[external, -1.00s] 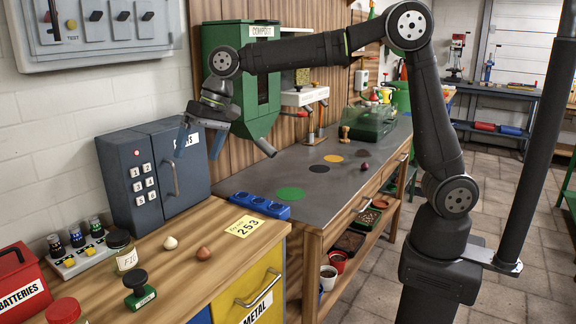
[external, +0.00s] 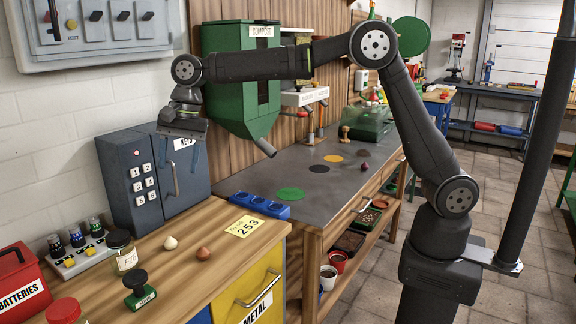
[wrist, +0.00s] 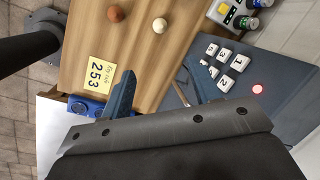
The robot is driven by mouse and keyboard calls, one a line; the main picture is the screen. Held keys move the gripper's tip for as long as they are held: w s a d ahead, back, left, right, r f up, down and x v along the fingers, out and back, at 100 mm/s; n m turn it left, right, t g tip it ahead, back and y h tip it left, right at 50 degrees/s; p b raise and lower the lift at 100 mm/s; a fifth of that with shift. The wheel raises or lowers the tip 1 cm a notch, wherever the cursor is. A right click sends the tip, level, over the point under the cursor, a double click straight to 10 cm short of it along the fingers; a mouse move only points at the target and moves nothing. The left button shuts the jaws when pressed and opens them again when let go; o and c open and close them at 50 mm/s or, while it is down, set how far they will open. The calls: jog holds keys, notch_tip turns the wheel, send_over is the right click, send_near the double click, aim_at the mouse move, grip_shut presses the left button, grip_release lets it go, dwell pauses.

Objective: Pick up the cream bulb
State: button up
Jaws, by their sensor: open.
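The cream bulb (external: 169,242) sits on the wooden bench top, left of a brown bulb (external: 203,254). In the wrist view the cream bulb (wrist: 160,25) is near the top middle, with the brown bulb (wrist: 117,14) to its left. My gripper (external: 183,183) is open and empty. It hangs high in front of the keypad box, well above the bench and apart from the cream bulb. In the wrist view the two fingers of my gripper (wrist: 158,84) are spread, and the cream bulb lies beyond their tips.
The grey keypad box (external: 156,177) stands behind the bulbs. A labelled jar (external: 122,250) and a stamp (external: 138,290) are left of them. A yellow 253 card (external: 244,226) and blue sockets (external: 260,206) lie to the right. The bench around the bulbs is fairly clear.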

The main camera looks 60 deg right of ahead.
jog(key=w+a+f+m, duration=0.2)
jog(key=m, duration=0.3)
jog(key=m+g, duration=0.1)
jog(key=m, duration=0.1)
send_near(170, 237)
jog(key=shift+h, duration=0.4)
jog(key=f, duration=0.3)
jog(key=a+f, duration=0.1)
jog(key=f, duration=0.2)
jog(key=a+f, duration=0.1)
jog(key=f, duration=0.2)
jog(key=shift+f, duration=0.25)
jog(key=c, duration=1.1)
jog(key=shift+o, duration=0.2)
jog(key=shift+r, duration=0.1)
